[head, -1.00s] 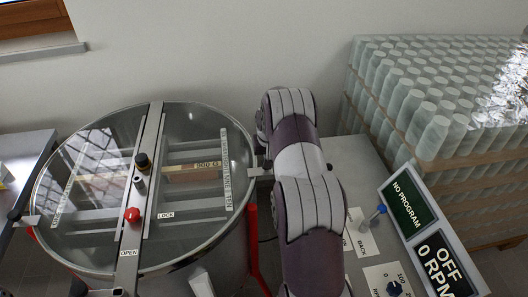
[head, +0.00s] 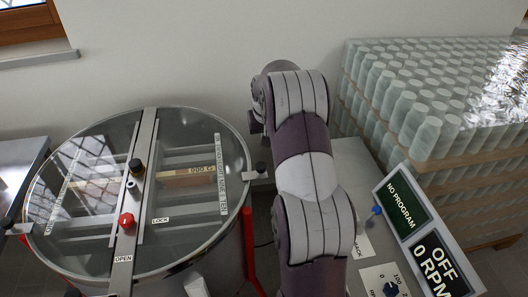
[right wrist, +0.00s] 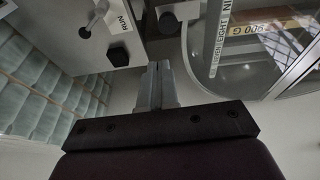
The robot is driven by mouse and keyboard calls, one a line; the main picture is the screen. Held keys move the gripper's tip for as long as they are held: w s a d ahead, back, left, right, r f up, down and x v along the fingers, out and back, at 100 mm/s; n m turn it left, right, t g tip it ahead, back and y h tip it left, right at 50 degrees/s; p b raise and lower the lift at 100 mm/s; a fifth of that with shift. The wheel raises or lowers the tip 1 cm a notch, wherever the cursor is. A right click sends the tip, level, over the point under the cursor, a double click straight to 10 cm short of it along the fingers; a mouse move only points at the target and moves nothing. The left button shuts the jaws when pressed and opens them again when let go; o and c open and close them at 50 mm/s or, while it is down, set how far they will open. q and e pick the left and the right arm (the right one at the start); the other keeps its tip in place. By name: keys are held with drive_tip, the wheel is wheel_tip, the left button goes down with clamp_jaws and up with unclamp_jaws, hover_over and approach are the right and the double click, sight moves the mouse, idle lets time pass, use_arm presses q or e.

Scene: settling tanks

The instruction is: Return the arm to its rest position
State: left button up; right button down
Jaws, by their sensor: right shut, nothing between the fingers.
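My right arm rises through the middle of the head view, between the round glass-lidded tank (head: 243,225) and the control panel (head: 366,272). Its gripper is hidden behind the arm there. In the right wrist view my right gripper (right wrist: 157,72) is shut and empty, its two grey fingers together. Beyond the fingertips show the edge of the panel with a RUN label, and the curved tank lid (right wrist: 212,45). The fingers appear clear of both. My left gripper is in neither current view.
A black knob (head: 136,166) and a red knob (head: 127,221) sit on the lid's bar. The displays read NO PROGRAM (head: 402,205) and OFF, 0 RPM (head: 440,264). Stacked jars (head: 440,130) stand at right. A metal table (head: 20,160) is at left. A wall is behind.

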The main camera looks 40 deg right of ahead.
drive_tip(key=shift+s+d+r, duration=0.1)
drive_tip(key=shift+r, duration=0.55)
drive_tip(key=s+a+f+n+y+b, duration=0.1)
drive_tip(key=s+a+f+n, duration=0.2)
drive_tip(key=s+a, duration=0.7)
drive_tip(key=s+a+f+n+g+y+b, duration=0.1)
drive_tip(key=s+a+f+n+b, duration=0.1)
drive_tip(key=s+a, duration=0.8)
drive_tip(key=a+f+n, duration=0.1)
drive_tip(key=a, duration=0.6)
drive_tip(key=shift+a, duration=0.15)
drive_tip(key=shift+s, duration=0.25)
drive_tip(key=shift+w, duration=0.1)
